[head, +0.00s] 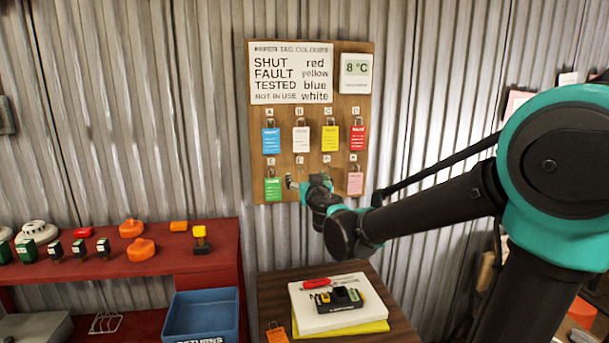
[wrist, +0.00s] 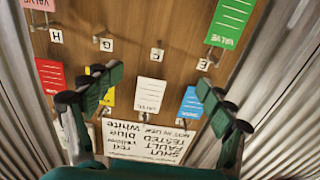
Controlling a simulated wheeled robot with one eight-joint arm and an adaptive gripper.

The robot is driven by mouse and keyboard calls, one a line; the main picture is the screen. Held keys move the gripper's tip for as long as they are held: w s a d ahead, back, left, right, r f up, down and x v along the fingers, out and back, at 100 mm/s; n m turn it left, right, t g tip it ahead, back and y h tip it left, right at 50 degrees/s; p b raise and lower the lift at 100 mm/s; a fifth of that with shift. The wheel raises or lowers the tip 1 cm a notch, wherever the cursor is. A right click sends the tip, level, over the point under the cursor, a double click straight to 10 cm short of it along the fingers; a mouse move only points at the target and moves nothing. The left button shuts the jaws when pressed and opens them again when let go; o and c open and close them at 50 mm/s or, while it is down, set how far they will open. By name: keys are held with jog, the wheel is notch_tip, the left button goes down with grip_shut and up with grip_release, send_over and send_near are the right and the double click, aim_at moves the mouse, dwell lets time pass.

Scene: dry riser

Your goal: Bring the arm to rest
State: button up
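My arm reaches from the right to the tag board (head: 283,111). My gripper (head: 297,184) is in front of the board's lower row, between the green tag (head: 273,189) and the pink tag (head: 355,183). In the wrist view my gripper (wrist: 155,84) has its two green-padded fingers wide apart, with nothing held between them. The white tag (wrist: 150,95) shows between them but hangs on the board behind. The left finger partly covers the yellow tag (wrist: 97,95). The blue tag (wrist: 190,106) is near the right finger.
Red and blue tags hang in the upper row. A small table (head: 375,330) below bears a white box (head: 310,318), a red item and an orange tag (head: 277,334). A red bench (head: 190,262) and blue returns bin (head: 203,312) stand left. Corrugated wall lies behind.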

jog(key=s+d+f+m+g+h, duration=0.25)
jog(key=d+f, duration=0.25)
jog(key=d, duration=0.3)
jog(key=s+d+f+m+g+h, duration=0.1)
jog(key=s+d+f+h, duration=0.25)
jog(key=d, duration=0.55)
jog(key=s+d+f+m+g+h, duration=0.2)
jog(key=d+f+h, duration=0.1)
jog(key=d+f, duration=0.4)
jog(key=s+d+f+g+y, duration=0.1)
jog(key=s+d+f+g, duration=0.45)
jog(key=s+f, duration=0.55)
jog(key=s+a+f+n+g+y, duration=0.2)
jog(key=s+f, duration=0.3)
jog(key=s, duration=0.5)
jog(key=shift+a+f+y, duration=0.2)
jog(key=shift+a+y, duration=0.15)
jog(key=shift+y, duration=0.15)
